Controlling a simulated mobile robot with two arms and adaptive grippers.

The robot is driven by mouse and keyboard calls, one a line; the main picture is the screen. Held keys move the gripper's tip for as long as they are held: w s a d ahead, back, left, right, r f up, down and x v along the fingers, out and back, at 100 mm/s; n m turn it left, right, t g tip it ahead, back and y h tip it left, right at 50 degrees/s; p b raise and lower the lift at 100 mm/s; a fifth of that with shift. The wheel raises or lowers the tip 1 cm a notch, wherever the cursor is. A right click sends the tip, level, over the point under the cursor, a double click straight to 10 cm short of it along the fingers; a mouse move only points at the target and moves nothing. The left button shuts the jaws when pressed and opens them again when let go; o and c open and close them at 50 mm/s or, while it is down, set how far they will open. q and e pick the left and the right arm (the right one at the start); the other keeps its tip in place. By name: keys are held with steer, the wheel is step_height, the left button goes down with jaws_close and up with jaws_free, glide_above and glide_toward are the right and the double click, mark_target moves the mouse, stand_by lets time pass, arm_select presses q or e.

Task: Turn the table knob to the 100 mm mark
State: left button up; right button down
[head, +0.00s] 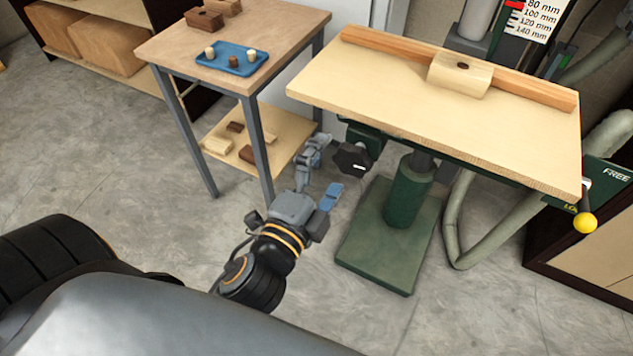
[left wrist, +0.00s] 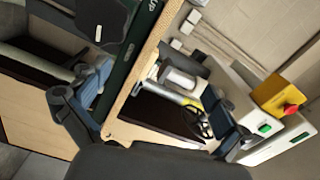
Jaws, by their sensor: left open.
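The table knob (head: 352,159) is black with a white mark and sits under the left end of the drill table (head: 400,95). The white scale (head: 541,18) at the top right reads 80 to 140 mm; a red pointer (head: 515,5) is beside the 80 mm line. My left gripper (head: 325,172) is open and empty, just left of and below the knob, apart from it. In the left wrist view the knob (left wrist: 100,22) is cut off by the top edge, above the left finger, not between the fingers (left wrist: 158,106). My right gripper is out of view.
A lever with a yellow ball (head: 585,223) is at the table's right corner, by a FREE label (head: 616,174). A wooden block (head: 459,75) lies on the drill table against the fence. A side table (head: 160,45) with a blue tray (head: 212,62) stands left.

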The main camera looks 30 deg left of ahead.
arm_select(q)
steer(key=s+p, duration=0.1)
steer(key=s, duration=0.3)
steer(key=shift+s+p, duration=0.25)
steer(key=shift+p, duration=0.1)
steer(key=shift+a, duration=0.1)
stand_by(0.3)
